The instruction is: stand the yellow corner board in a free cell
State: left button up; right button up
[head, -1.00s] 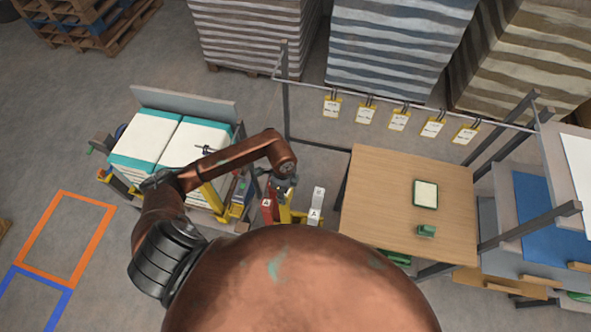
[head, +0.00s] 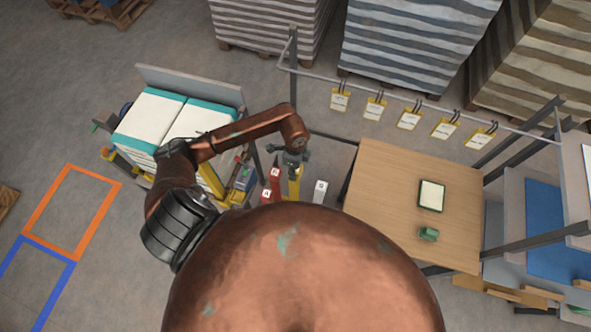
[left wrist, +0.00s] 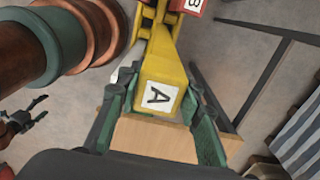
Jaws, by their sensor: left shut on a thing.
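The yellow corner board (left wrist: 165,75) carries a white label with an A and lies between the green fingers of my left gripper (left wrist: 160,112), which is shut on it. In the head view the left gripper (head: 292,158) is above the yellow board, whose lower part is hidden by my body. A red board (head: 267,193) stands just left of it and a grey board (head: 320,189) just right. I cannot tell which cells are free. In the left wrist view my right gripper (left wrist: 40,108) appears small at the left edge, its fingers apart and empty.
A wooden table (head: 400,200) stands to the right with a green-edged pad (head: 431,195) and a small green block (head: 428,234). A rail (head: 390,92) with hanging yellow tags runs behind it. Stacked white sacks (head: 150,130) stand left. Orange and blue floor outlines lie at far left.

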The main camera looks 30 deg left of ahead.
pick_arm(q)
jog(key=shift+w+f, duration=0.1)
jog(key=shift+w, duration=0.15)
jog(key=w, duration=0.1)
jog(key=w+b, duration=0.1)
jog(key=w+a+f+b, duration=0.1)
pick_arm(e)
jog(key=shift+w+f, duration=0.25)
jog(key=shift+f, duration=0.25)
jog(key=shift+w+f, duration=0.2)
jog(key=shift+f, duration=0.25)
pick_arm(q)
jog(key=shift+f, duration=0.1)
pick_arm(e)
jog(key=shift+a, duration=0.1)
pick_arm(q)
jog(key=shift+d+f+b, duration=0.1)
jog(key=shift+f+b, duration=0.85)
jog(key=shift+f, duration=0.6)
pick_arm(e)
jog(key=shift+f, duration=1)
